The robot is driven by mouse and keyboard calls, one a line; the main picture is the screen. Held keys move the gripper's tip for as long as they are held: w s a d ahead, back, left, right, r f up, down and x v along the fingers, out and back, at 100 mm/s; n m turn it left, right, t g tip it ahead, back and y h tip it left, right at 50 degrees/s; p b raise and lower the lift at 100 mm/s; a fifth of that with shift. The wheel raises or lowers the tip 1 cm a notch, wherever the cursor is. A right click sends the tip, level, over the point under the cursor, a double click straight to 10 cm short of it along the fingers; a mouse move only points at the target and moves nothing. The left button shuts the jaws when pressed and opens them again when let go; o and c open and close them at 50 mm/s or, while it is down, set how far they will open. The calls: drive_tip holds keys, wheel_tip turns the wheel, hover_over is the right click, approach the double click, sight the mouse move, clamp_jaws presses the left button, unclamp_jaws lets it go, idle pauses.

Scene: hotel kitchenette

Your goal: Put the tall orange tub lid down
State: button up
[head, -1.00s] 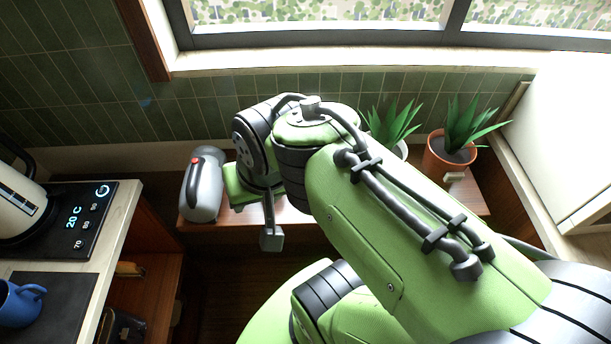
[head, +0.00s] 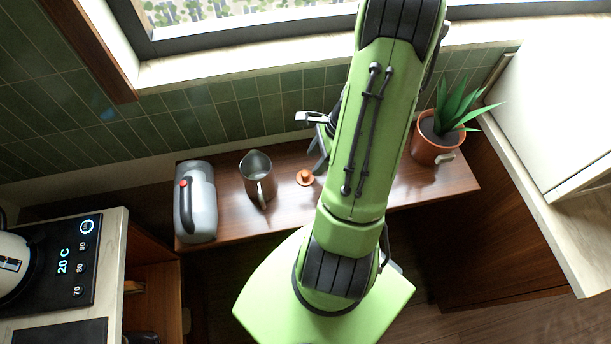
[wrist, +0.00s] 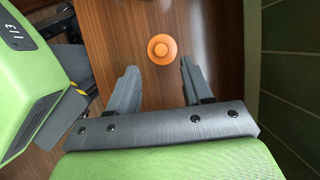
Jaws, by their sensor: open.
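The orange tub lid (head: 305,177) lies on the wooden shelf below the window, to the right of a metal pitcher. It is round with a raised knob in the middle. In the wrist view the lid (wrist: 162,49) lies flat on the wood, ahead of my fingertips and between their lines. My gripper (wrist: 158,82) is open and empty, apart from the lid. In the head view my arm hides most of the gripper; a finger shows just right of the lid.
A metal pitcher (head: 258,178) and a grey canister with a dark handle (head: 196,203) stand left of the lid. A plant in a terracotta pot (head: 436,143) stands at the shelf's right end. Green tiled wall (wrist: 289,70) lies close on the right in the wrist view.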

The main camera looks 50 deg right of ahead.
sight(305, 173)
drive_tip(key=x, duration=0.6)
drive_tip(key=shift+w+f+b, duration=0.2)
drive_tip(key=shift+b, duration=0.15)
drive_tip(key=shift+a+r, duration=0.1)
drive_tip(key=shift+c, duration=0.5)
clamp_jaws()
